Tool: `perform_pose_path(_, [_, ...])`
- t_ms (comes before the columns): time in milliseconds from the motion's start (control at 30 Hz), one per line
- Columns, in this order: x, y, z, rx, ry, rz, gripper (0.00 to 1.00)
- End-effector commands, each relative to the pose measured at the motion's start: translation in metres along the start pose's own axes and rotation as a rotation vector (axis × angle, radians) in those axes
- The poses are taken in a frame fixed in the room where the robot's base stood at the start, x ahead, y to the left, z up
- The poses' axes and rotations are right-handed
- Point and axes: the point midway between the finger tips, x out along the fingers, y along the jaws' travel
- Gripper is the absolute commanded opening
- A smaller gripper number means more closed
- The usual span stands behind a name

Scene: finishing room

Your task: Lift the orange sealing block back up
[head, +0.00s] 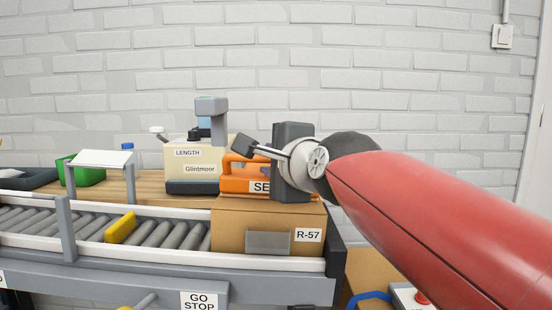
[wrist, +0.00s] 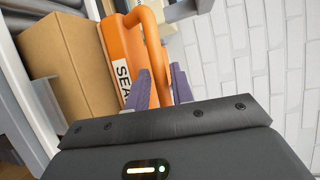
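The orange sealing block (head: 234,185) stands at the upper edge of the cardboard box marked R-57 (head: 228,235) in the head view. Its label is partly hidden by my gripper, leaving "SE" visible. In the wrist view the sealing block (wrist: 122,48) has a looped orange handle (wrist: 150,28). My gripper (wrist: 161,86) has its two purple fingers on either side of the handle's near part. I cannot tell whether they press on it. In the head view my dark gripper body hides the block's right part, and the fingers are not clear there.
The box sits at the right end of the roller conveyor (head: 180,235), with a yellow piece (head: 121,228) on the rollers. A cream machine labelled Glintmoor (head: 180,160) stands left of the block. A green bin (head: 88,175) is farther left. A white brick wall (head: 420,90) is behind.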

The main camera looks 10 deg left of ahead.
Motion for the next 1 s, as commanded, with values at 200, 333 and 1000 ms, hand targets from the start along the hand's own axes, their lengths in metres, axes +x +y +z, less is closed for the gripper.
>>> perform_pose_path(200, [0.028,0.000,0.000,-0.002,0.000,0.001,0.23])
perform_pose_path(333, [0.033,0.000,0.000,-0.001,0.000,0.000,0.23])
perform_pose_path(1000, [0.033,0.000,0.000,-0.002,0.001,0.001,0.00])
